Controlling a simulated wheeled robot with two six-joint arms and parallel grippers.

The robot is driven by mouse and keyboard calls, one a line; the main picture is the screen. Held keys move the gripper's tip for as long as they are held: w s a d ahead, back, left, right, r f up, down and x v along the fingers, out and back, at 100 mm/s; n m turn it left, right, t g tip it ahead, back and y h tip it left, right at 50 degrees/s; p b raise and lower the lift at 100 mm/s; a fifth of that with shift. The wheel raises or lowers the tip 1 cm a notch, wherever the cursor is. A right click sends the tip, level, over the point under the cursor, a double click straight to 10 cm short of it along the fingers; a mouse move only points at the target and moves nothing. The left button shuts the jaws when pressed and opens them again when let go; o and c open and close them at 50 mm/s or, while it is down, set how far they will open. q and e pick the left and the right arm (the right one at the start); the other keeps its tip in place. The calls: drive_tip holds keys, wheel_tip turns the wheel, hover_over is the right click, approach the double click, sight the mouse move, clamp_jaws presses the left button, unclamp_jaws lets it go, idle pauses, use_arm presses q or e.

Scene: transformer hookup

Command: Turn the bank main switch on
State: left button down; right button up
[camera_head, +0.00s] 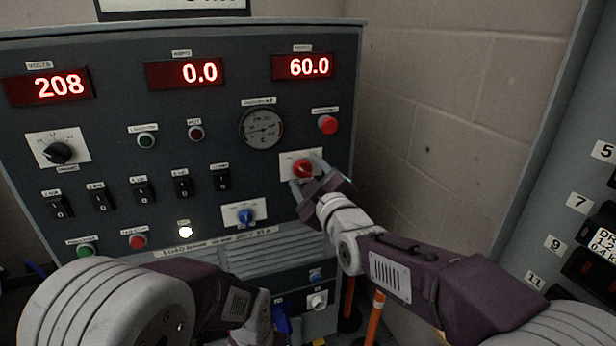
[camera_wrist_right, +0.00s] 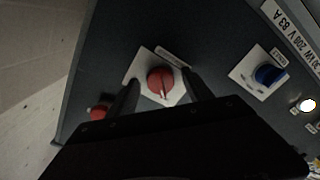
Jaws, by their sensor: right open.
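The red rotary switch (camera_head: 303,168) sits on a white plate at the right of the dark panel. It also shows in the right wrist view as a red knob (camera_wrist_right: 160,82) with a pointer ridge. My right gripper (camera_head: 308,184) is at this knob with its jaws open. In the right wrist view its two fingers (camera_wrist_right: 159,90) stand on either side of the knob, with gaps showing, so I see no grip. The switch's label is too small to read. My left arm shows at the bottom left, but its gripper jaws cannot be made out.
A blue knob (camera_head: 245,216) sits lower left of the red switch. A red push button (camera_head: 327,124) is above it, beside a round gauge (camera_head: 262,128). Several black rockers line the left. Displays read 208, 0.0 and 60.0. A white lamp (camera_head: 185,231) is lit. A block wall stands right.

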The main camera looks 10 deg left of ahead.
clamp_jaws()
drive_tip(key=shift+m, duration=0.4)
drive_tip(key=m+b, duration=0.1)
drive_tip(key=m, duration=0.3)
drive_tip(key=shift+s+f, duration=0.1)
drive_tip(key=m+b, duration=0.1)
drive_tip(key=m, duration=0.3)
drive_tip(key=shift+a+f+m+b, duration=0.1)
drive_tip(key=shift+m+b, duration=0.2)
drive_tip(key=shift+b, duration=0.1)
drive_tip(key=m+b, duration=0.1)
drive_tip(key=m, duration=0.3)
drive_tip(key=shift+b, duration=0.35)
drive_tip(key=shift+s+a+m+b, duration=0.1)
drive_tip(key=shift+m+b, duration=0.8)
drive_tip(key=shift+m, duration=1.3)
